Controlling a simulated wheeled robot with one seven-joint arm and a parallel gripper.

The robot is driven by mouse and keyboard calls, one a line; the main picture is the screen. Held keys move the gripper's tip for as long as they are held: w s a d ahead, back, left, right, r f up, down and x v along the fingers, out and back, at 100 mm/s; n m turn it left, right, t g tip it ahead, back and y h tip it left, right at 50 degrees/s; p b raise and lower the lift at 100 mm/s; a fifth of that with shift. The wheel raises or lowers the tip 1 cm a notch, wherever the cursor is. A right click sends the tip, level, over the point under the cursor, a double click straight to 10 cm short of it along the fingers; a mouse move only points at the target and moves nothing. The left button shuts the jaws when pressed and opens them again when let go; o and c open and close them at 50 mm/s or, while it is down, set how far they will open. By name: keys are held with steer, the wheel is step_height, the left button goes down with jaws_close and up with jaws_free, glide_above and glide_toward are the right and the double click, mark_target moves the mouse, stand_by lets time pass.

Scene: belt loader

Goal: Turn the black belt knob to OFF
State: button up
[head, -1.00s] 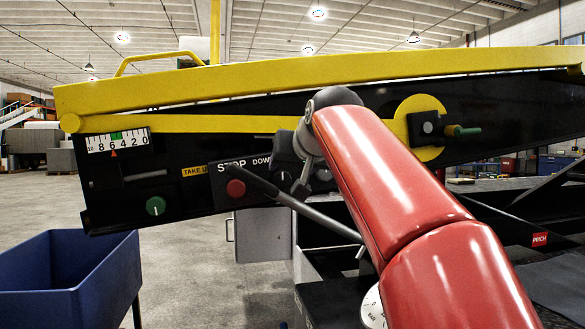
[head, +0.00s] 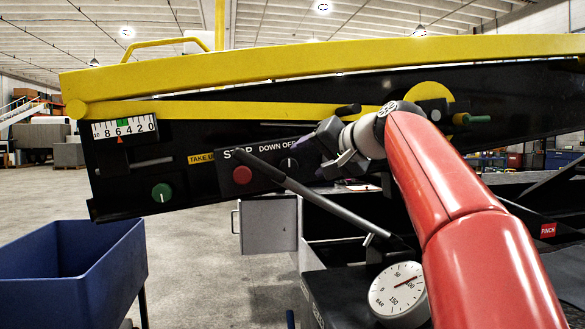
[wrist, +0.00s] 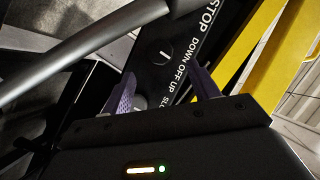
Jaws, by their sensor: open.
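The black belt knob (head: 289,163) sits on the black control panel, below the DOWN OFF lettering and right of the red stop button (head: 242,174). A short white mark shows on it, but I cannot tell surely which label it points at. In the wrist view the knob (wrist: 160,53) lies beyond my fingertips, beside the DOWN OFF UP lettering. My gripper (head: 314,160) is just right of the knob in the head view. Its two purple fingers (wrist: 160,84) are apart with nothing between them, and they do not appear to touch the knob.
A grey lever (head: 310,196) slants across in front of the panel, close below the knob; it also crosses the wrist view (wrist: 75,50). A green knob (head: 162,192) is at lower left. A pressure gauge (head: 397,290) and a blue bin (head: 70,270) stand lower.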

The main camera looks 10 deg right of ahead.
mark_target(291, 166)
steer(key=p+x, duration=0.1)
steer(key=x, duration=0.6)
steer(key=shift+w+a+f, duration=0.1)
steer(key=shift+w+a, duration=0.05)
steer(key=shift+w, duration=0.05)
steer(key=shift+p, duration=0.3)
steer(key=c, duration=1)
steer(key=shift+o, duration=0.2)
steer(key=shift+r+n+h+p, duration=0.3)
steer(key=shift+n+p, duration=0.1)
steer(key=shift+p, duration=0.15)
steer(key=shift+f, duration=0.25)
steer(key=o, duration=1)
steer(key=shift+c, duration=0.2)
steer(key=shift+s, duration=0.1)
steer(key=b+v, duration=0.1)
steer(key=v, duration=0.6)
steer(key=shift+s+r+b, duration=0.25)
steer(key=shift+r+b, duration=0.05)
steer(key=shift+b, duration=0.05)
